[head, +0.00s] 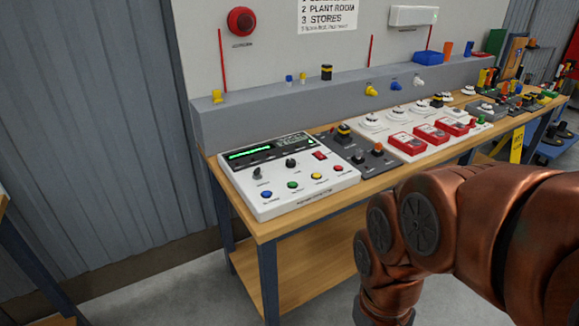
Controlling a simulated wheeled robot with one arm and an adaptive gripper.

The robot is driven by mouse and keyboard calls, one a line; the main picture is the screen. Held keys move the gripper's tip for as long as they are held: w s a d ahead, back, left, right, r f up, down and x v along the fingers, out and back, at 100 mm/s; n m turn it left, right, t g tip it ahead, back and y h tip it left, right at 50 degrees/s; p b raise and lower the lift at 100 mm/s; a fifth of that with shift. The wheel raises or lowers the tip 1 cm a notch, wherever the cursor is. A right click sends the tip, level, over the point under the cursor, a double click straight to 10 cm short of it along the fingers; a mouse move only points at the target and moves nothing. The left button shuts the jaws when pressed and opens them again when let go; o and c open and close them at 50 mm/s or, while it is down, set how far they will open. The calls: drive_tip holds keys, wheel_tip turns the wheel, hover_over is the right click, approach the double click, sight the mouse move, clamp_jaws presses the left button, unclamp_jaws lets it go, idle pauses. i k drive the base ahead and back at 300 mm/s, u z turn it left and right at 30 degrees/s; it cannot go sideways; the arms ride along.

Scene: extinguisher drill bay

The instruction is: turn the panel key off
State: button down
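A white control panel (282,209) sits on the near left end of the wooden bench. It has a lit green display (250,153) in a dark strip at its back. A small dark key-like switch (257,173) stands at its left, and a dark round knob (291,163) is to the right of it. The labels are too small to read, so I cannot tell for certain which is the key or how it is turned. My copper-coloured arm crosses the lower right, to the right of the panel and apart from it. My gripper is not in view.
The panel also has a red rocker switch (320,155) and several coloured buttons. A dark switch box (377,158) and red call points (407,143) stand to its right. A grey ledge (290,105) runs behind. Floor in front of the bench's left end is clear.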

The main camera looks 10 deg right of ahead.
sight(257, 171)
drive_tip(key=k, duration=0.5)
drive_tip(key=u, duration=0.6)
drive_tip(key=i, duration=1.15)
drive_tip(key=u, duration=0.2)
